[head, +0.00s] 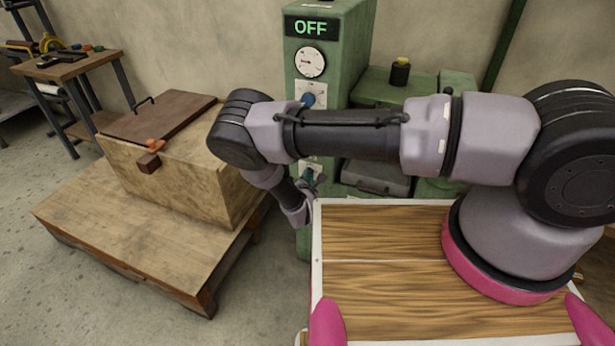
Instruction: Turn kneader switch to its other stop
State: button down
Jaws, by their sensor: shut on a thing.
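The green kneader cabinet (330,70) stands against the back wall with a lit OFF sign on its top front. Below the sign are a round dial and a blue knob (308,100) on a pale plate. Lower on the same face is a teal switch handle (309,174), partly hidden by my arm. My gripper (306,191) is at this lower switch and shut on it. The fingertips are small and partly hidden, so the switch's exact angle cannot be told.
A wooden chest (185,170) with an orange latch stands on a low wooden platform (110,220) at left. A green bench with a small black, yellow-topped container (400,72) is behind my arm. A small tool table (70,68) is far left. Open floor lies at lower left.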

jog(key=m+t, duration=0.1)
jog(key=m, duration=0.1)
jog(key=m+t+y, duration=0.1)
jog(key=m, duration=0.1)
jog(key=m+t, duration=0.1)
jog(key=m, duration=0.2)
jog(key=shift+s+d+f+y, duration=0.1)
jog(key=shift+d+f+y, duration=0.1)
jog(key=shift+f+y, duration=0.15)
dwell(0.4)
jog(key=c, duration=0.8)
grip_release()
jog(key=shift+s+a, duration=0.1)
